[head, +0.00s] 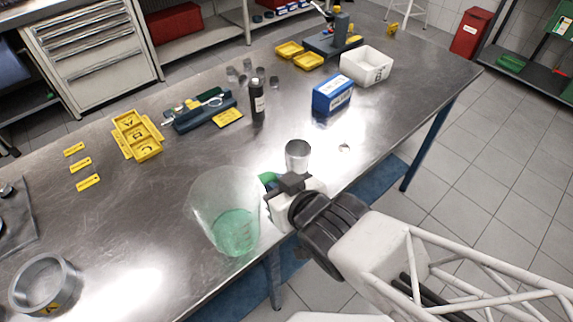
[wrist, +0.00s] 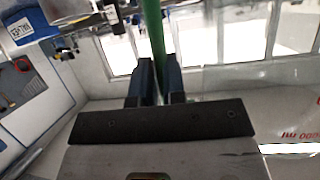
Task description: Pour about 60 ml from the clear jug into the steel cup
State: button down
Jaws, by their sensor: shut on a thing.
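The clear jug (head: 212,196) is in the left middle of the head view, with green liquid (head: 236,232) in its lower part. It looks close to upright; I cannot tell whether its base touches the bench. My gripper (head: 275,184) is at its right side, shut on its green handle (wrist: 157,35), which runs between the two fingers (wrist: 159,82) in the wrist view. The jug's clear wall with red markings (wrist: 300,134) fills the right of the wrist view. The steel cup (head: 298,157) stands upright on the bench, behind and right of the jug, apart from it.
The steel bench (head: 170,205) also holds a dark bottle (head: 257,100), a blue box (head: 332,95), a white bin (head: 366,66), a yellow tray (head: 137,134) and a metal ring (head: 43,285). The bench's front edge runs close under my gripper.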

jog(key=shift+w+r, duration=0.1)
jog(key=shift+w, duration=0.05)
jog(key=w+d+r, duration=0.3)
jog(key=w, duration=0.4)
jog(key=w+d+r, duration=0.3)
jog(key=w, duration=0.4)
jog(key=w+d+r, duration=0.3)
jog(key=w, duration=0.5)
jog(key=w+d, duration=0.5)
jog(key=d, duration=0.2)
jog(key=w+d, duration=0.5)
jog(key=d, duration=0.3)
jog(key=shift+d+f, duration=0.3)
jog(key=shift+f, duration=0.1)
jog(key=shift+r, duration=0.1)
